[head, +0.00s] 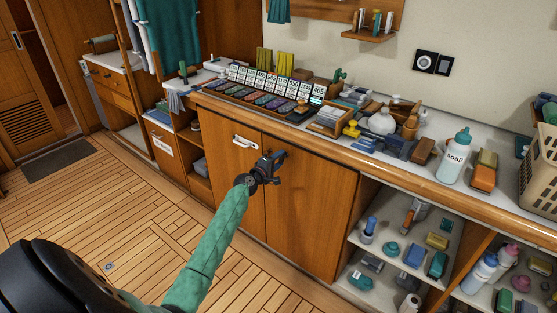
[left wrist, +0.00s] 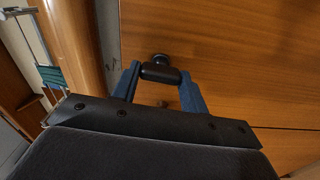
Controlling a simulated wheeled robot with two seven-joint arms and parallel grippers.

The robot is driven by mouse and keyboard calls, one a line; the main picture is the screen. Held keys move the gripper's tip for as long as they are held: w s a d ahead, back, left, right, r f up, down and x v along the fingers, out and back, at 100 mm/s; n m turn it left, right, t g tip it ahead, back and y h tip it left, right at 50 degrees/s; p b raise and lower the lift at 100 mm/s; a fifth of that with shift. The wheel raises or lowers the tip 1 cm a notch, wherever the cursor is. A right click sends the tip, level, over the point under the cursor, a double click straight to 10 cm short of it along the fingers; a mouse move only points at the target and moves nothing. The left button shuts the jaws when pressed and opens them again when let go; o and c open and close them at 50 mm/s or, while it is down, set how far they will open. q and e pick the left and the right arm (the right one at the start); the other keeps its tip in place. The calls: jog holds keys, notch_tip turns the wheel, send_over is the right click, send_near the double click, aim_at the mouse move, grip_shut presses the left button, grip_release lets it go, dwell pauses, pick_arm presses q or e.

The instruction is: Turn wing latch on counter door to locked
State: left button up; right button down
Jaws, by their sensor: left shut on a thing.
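The counter door (head: 302,203) is a brown wooden panel, with a second wooden door (head: 228,166) to its left. My left gripper (head: 275,157) is at the upper part of these doors, near the seam between them. In the left wrist view the two blue fingers of my left gripper (left wrist: 160,85) are shut on the wing latch (left wrist: 160,72), a dark bar with a round knob behind it. The latch stands against the wooden door face. In the head view the gripper hides the latch, and its turn position cannot be told. My right gripper is in neither view.
A white handle-like fitting (head: 245,142) is on the left door. The counter edge (head: 340,146) runs just above the gripper, with bottles, boxes and trays on top. Open shelves (head: 392,236) with small items stand to the right. The plank floor (head: 130,210) at left is clear.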

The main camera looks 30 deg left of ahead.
pick_arm(q)
jog(key=shift+n, duration=0.3)
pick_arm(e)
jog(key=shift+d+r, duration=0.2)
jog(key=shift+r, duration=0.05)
pick_arm(q)
jog(key=o, duration=1)
jog(key=shift+a, duration=0.1)
jog(key=s, duration=0.5)
jog(key=s+b, duration=0.1)
jog(key=s, duration=0.1)
jog(key=shift+s+a, duration=0.25)
jog(key=shift+s, duration=0.15)
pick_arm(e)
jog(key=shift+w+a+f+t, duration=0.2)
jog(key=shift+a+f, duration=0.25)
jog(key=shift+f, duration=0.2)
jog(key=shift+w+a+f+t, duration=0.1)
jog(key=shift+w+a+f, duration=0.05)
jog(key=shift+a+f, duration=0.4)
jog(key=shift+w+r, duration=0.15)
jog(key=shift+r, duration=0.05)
